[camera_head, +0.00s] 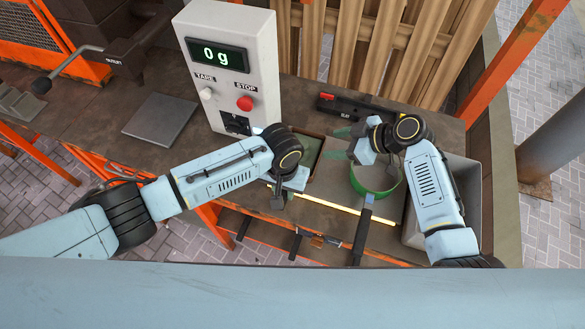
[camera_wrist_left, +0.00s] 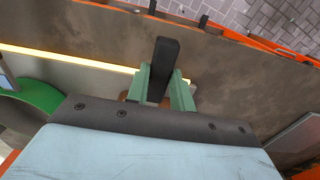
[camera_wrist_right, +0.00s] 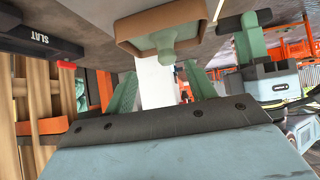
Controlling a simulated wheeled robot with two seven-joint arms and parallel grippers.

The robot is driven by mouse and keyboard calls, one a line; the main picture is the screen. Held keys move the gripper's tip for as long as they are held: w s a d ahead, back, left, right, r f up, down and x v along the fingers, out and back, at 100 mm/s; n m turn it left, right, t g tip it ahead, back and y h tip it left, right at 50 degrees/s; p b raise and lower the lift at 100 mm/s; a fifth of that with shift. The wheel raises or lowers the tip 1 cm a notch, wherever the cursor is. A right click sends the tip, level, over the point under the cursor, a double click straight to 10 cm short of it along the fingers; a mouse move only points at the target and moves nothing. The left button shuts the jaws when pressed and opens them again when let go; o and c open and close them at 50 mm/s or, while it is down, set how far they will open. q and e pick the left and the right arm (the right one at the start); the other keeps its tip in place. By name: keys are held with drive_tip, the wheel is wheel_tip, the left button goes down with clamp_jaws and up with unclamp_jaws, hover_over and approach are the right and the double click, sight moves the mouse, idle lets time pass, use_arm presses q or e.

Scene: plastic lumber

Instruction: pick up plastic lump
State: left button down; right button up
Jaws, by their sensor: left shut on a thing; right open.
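My left gripper (camera_head: 285,190) is shut on a dark grey block (camera_wrist_left: 166,55), which stands out between its green fingers in the left wrist view. The block also shows below the gripper in the head view (camera_head: 278,203). I cannot tell for sure whether it is the plastic lump. My right gripper (camera_head: 341,144) is open and empty, with its fingers pointing left near a brown-rimmed tray (camera_wrist_right: 128,32). A green knob-like thing (camera_wrist_right: 166,46) shows at this tray in the right wrist view. The left gripper partly hides the tray in the head view.
A white scale display (camera_head: 232,65) reading 0 g stands at the back of the bench. A green-rimmed round container (camera_head: 378,193) lies under my right arm, with a grey bin (camera_head: 465,180) to its right. A glowing strip (camera_head: 340,208) runs along the front. A flat grey plate (camera_head: 160,121) lies left.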

sight(305, 146)
drive_tip(key=s+a+m+t+h, duration=0.2)
drive_tip(key=s+m+t, duration=0.3)
drive_tip(key=m+t, duration=0.1)
drive_tip(key=x, duration=0.6)
drive_tip(key=shift+a+r, duration=0.15)
drive_tip(key=shift+r, duration=0.1)
drive_tip(key=shift+s+a+x, duration=0.1)
drive_tip(key=shift+x, duration=0.9)
drive_tip(key=shift+s+a+x, duration=0.1)
drive_tip(key=shift+a+x, duration=0.05)
drive_tip(key=shift+x, duration=0.8)
drive_tip(key=shift+s+a+x, duration=0.1)
drive_tip(key=shift+x, duration=0.9)
drive_tip(key=shift+c, duration=0.4)
clamp_jaws()
